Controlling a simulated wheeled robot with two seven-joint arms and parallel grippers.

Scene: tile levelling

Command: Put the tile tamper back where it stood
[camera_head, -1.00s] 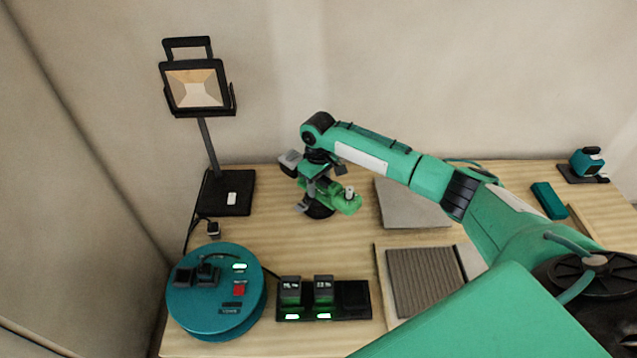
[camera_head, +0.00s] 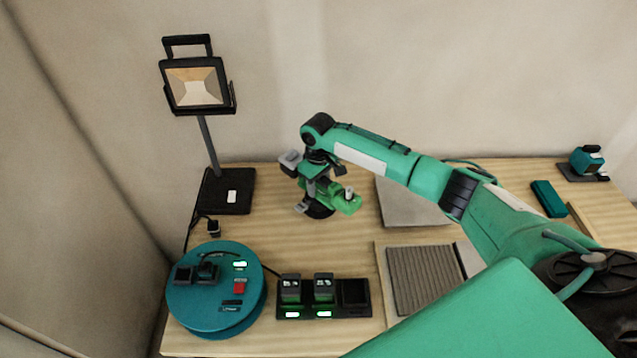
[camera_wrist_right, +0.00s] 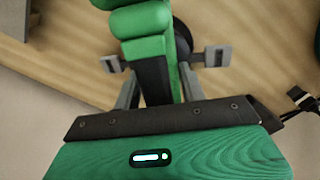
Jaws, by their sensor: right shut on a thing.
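The tile tamper (camera_head: 345,203) is a green tool with a black round foot, over the back middle of the table in the head view. My right gripper (camera_head: 320,190) is shut on it from above. In the right wrist view, the tamper's green and black body (camera_wrist_right: 150,45) runs between the two grey fingers of the right gripper (camera_wrist_right: 165,62). The black foot shows partly behind the body. I cannot tell whether the foot touches the table or hangs just above it. My left gripper is not in view.
A work lamp (camera_head: 197,85) stands at the back left. In front are a teal cable reel (camera_head: 215,315) and a black battery charger (camera_head: 352,293). A grey tile (camera_head: 405,210) and a ridged panel (camera_head: 420,280) lie right of the tamper. A teal tool (camera_head: 587,160) stands far right.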

